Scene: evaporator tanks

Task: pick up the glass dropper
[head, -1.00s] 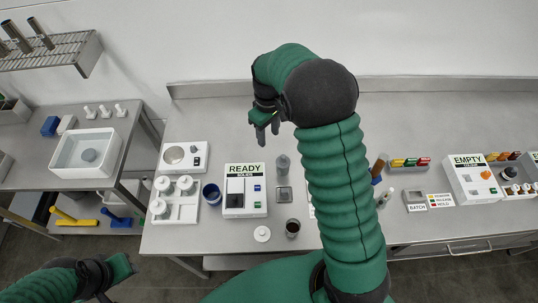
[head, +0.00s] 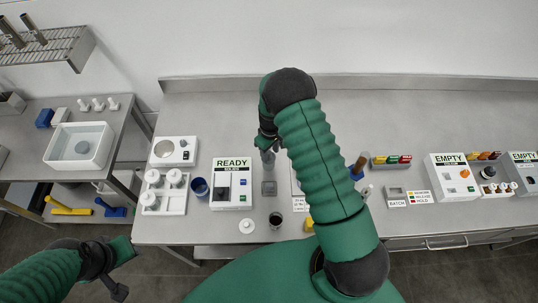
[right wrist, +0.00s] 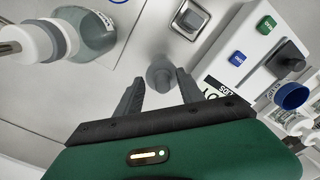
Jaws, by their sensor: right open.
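A small grey upright thing with a narrow top, which looks like the glass dropper (head: 268,161), stands on the bench right of the READY box. In the right wrist view the same grey thing (right wrist: 160,72) shows just beyond and between the fingertips. My right gripper (right wrist: 158,88) is open, its two dark fingers pointing towards it with nothing held. In the head view the right gripper (head: 267,143) is over it, partly hidden by my forearm. My left gripper (head: 121,268) is low at the left, away from the bench things; its jaw gap is unclear.
In the wrist view a translucent bottle (right wrist: 95,35) stands close. The back of the bench is clear.

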